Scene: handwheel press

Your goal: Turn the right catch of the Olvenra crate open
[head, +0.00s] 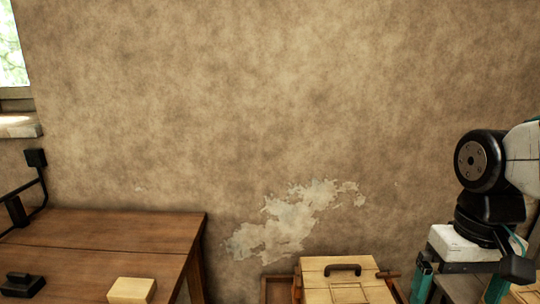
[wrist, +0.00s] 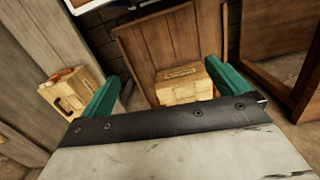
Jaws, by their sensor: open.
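A pale wooden crate (head: 338,290) with a dark handle stands at the bottom middle of the head view, cut off by the lower edge. A brown peg-like piece (head: 387,275) sticks out at its right side; I cannot tell if it is a catch. No name is readable on either. My gripper (wrist: 163,72) has its teal fingers wide apart, with nothing held. In the head view it is at the lower right.
A brown wooden table (head: 100,235) stands at the left, with a pale block (head: 132,290) and a dark object (head: 22,284) on it. A plastered wall (head: 270,110) closes off the back.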

